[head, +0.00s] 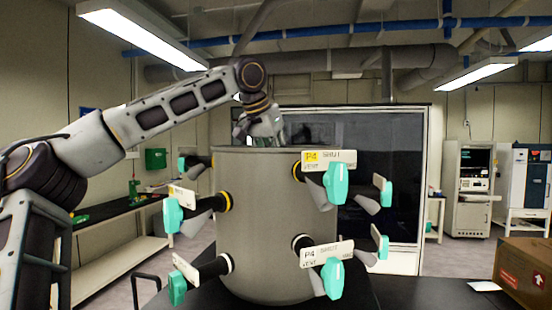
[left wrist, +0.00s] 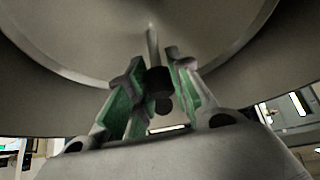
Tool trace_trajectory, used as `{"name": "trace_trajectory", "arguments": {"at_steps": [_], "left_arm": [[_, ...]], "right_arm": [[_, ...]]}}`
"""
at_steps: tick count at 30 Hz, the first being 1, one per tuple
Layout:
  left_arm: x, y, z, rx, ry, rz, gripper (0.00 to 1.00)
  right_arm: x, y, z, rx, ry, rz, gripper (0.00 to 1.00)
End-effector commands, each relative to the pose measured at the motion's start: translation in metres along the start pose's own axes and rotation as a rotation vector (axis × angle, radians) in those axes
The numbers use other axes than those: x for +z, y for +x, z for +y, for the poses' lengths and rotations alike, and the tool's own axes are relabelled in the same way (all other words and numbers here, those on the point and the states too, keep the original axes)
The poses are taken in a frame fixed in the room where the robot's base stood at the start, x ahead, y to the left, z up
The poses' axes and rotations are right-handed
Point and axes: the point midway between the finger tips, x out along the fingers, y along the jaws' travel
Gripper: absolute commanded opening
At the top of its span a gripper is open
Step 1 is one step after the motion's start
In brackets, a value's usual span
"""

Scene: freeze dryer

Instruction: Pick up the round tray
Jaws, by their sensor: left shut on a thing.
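The round tray is hidden from the head view. In the left wrist view a large grey disc with a pale rim, which looks like the round tray (left wrist: 75,30), fills the top. A thin rod (left wrist: 152,45) with a black knob (left wrist: 159,82) stands up from it between my fingers. My left gripper (left wrist: 155,75) has green-padded fingers shut on the black knob. In the head view my left gripper (head: 280,133) reaches over the top of the grey cylindrical chamber (head: 275,240), its tips partly hidden by the rim. My right gripper is not in view.
Several teal-handled valves (head: 338,183) with white label plates stick out around the chamber. It stands on a dark table (head: 430,294). A cardboard box (head: 525,275) is at the right. A bench (head: 125,240) runs along the left. The space above the chamber is clear apart from my arm.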

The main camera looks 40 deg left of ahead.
Motion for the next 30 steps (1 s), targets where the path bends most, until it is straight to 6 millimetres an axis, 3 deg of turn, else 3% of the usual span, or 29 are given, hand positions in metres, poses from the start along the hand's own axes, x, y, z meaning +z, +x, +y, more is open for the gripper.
{"name": "trace_trajectory", "arguments": {"at_steps": [30], "left_arm": [[-0.011,-0.016,0.0,0.0,0.001,0.002,0.0]], "right_arm": [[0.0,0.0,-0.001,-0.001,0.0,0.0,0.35]]}}
